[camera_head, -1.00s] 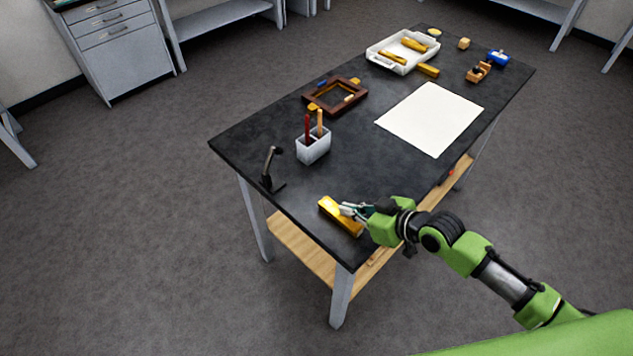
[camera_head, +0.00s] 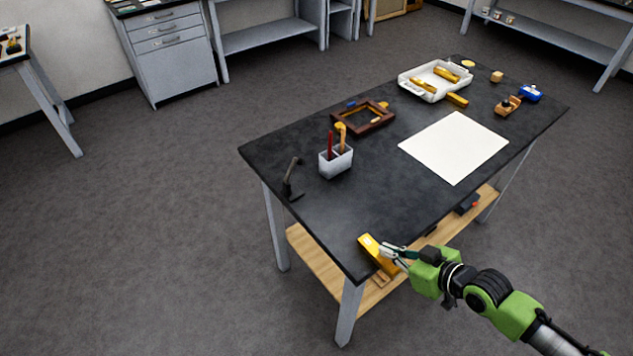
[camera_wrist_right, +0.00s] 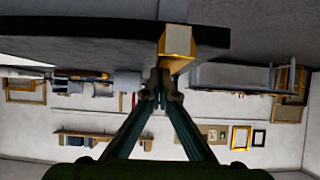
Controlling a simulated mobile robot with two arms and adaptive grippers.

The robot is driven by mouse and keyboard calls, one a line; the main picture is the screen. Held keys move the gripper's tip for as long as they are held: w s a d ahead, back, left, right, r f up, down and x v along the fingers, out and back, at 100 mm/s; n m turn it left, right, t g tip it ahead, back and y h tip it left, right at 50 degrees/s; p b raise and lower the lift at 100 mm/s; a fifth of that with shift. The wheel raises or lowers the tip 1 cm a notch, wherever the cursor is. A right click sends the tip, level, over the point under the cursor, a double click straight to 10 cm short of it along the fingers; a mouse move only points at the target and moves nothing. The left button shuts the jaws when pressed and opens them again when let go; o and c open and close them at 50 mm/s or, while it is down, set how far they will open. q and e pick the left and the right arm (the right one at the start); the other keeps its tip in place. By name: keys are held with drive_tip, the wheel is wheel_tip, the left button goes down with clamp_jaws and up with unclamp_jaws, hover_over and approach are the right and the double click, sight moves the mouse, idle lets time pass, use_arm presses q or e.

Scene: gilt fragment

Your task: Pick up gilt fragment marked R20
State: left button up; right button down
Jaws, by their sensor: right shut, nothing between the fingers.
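A gold bar-shaped fragment (camera_head: 370,248) is at the near right edge of the dark table, close to its front corner. Its lower end juts past the table edge. It also shows in the wrist view (camera_wrist_right: 178,42), just beyond the fingertips, with a pale end face. No R20 mark is legible. My right gripper (camera_head: 388,250) is at the fragment's side, overlapping it in the head view; it is shut with nothing between its fingers (camera_wrist_right: 161,92). I cannot tell whether the fingertips touch the fragment. My left gripper is not in view.
A wooden shelf (camera_head: 312,258) is below.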

drive_tip(key=shift+s+d+r+p, duration=0.1)
drive_tip(key=shift+s+r+p, duration=0.15)
drive_tip(key=shift+p, duration=0.65)
drive_tip(key=shift+w, duration=0.1)
